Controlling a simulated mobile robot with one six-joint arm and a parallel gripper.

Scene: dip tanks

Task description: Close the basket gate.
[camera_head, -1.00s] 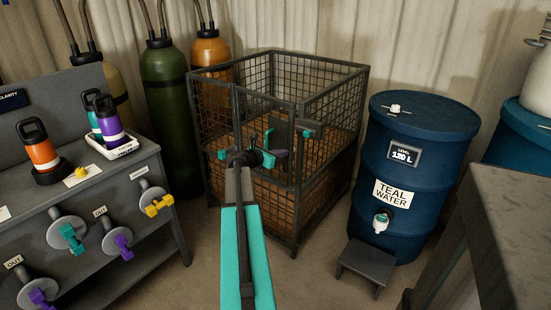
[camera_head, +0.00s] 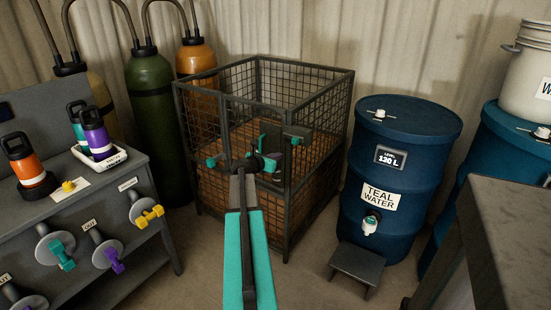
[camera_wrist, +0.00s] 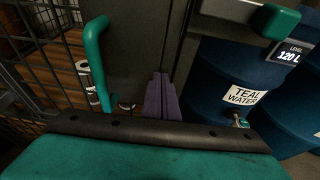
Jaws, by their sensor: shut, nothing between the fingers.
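The basket (camera_head: 318,165) is a tall dark wire-mesh cage with brown lower sides, in the middle of the head view. Its gate (camera_head: 222,130) is on the front-left face, with a teal handle (camera_head: 262,142) near the front corner post. A teal-tipped latch (camera_head: 296,141) sits at that post. My gripper (camera_head: 275,174) is at the handle and post, with its purple fingers shut and empty. In the wrist view the fingers (camera_wrist: 160,97) point at the dark upright, right of the teal handle (camera_wrist: 96,70). I cannot tell whether the gate is fully shut.
A blue teal-water barrel (camera_head: 398,165) stands right of the basket, with a small step stool (camera_head: 357,265) before it. A grey bench with valves (camera_head: 85,210) is at left, gas cylinders (camera_head: 152,120) behind. A dark table (camera_head: 495,235) is at front right.

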